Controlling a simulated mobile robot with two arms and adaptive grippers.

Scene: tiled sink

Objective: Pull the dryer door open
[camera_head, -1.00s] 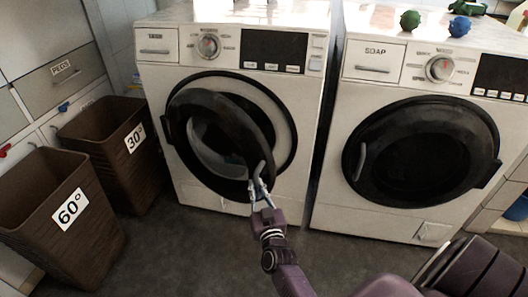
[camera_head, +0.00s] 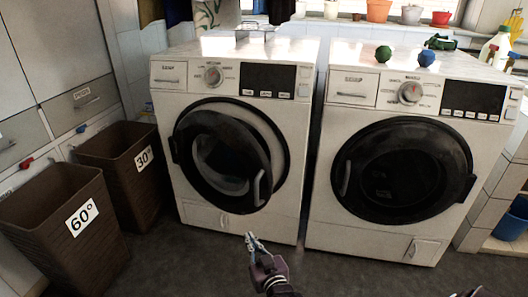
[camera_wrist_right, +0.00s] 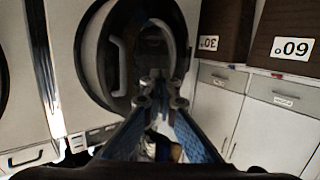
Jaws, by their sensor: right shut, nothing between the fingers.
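Two white front-loading machines stand side by side; nothing readable names either as the dryer. The left machine's round black door (camera_head: 225,160) is ajar, hinged on its left, with its handle (camera_head: 258,188) on the right edge. The right machine's door (camera_head: 403,168) is closed, its handle on the left. My right gripper (camera_head: 249,238) is shut and empty, below and in front of the ajar door's handle, apart from it. In the right wrist view the closed fingers (camera_wrist_right: 160,88) point towards the ajar door, with its handle (camera_wrist_right: 118,65) to their left. My left gripper is not in view.
Brown laundry baskets marked 60° (camera_head: 72,225) and 30° (camera_head: 125,170) stand at the left. Green (camera_head: 383,53) and blue (camera_head: 427,58) balls lie on the right machine. The dark floor before the machines is clear.

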